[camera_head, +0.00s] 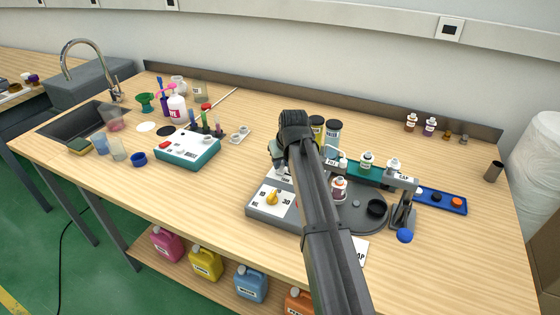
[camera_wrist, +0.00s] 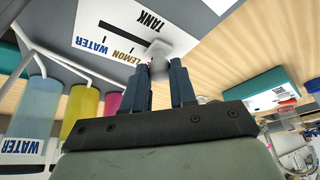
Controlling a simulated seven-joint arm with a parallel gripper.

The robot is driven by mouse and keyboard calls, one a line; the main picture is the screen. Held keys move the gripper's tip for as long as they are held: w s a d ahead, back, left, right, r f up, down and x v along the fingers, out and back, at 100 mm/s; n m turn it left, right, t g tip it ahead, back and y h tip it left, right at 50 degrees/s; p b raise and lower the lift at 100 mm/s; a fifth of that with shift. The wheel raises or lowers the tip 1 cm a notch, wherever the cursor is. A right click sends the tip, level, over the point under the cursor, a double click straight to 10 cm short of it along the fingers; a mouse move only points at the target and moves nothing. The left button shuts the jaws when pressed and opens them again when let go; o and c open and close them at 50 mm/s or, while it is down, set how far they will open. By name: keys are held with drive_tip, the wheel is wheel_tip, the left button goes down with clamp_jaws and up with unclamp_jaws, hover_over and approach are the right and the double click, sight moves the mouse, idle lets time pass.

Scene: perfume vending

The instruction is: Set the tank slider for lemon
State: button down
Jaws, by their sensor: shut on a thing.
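In the wrist view, the grey tank panel (camera_wrist: 180,18) shows the word TANK, a white strip with a black slot, and the labels WATER (camera_wrist: 92,44) and LEMON (camera_wrist: 131,57). The pale slider knob (camera_wrist: 158,58) sits at the right part of the slot, just right of the LEMON label. My gripper (camera_wrist: 160,70) is shut on this knob, one dark finger on each side. Any label beneath the knob is hidden by the fingers. In the head view, my arm hides most of the panel and the slider.
In the head view, the grey machine (camera_head: 258,212) carries a dial (camera_head: 271,198) and a round turntable (camera_head: 350,218). A teal boost box (camera_head: 187,152) stands left, with bare table between.

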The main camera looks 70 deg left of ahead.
drive_tip(key=shift+w+d, duration=1)
drive_tip(key=c, duration=0.9)
unclamp_jaws()
drive_tip(key=v, duration=1.3)
drive_tip(key=shift+r, duration=0.4)
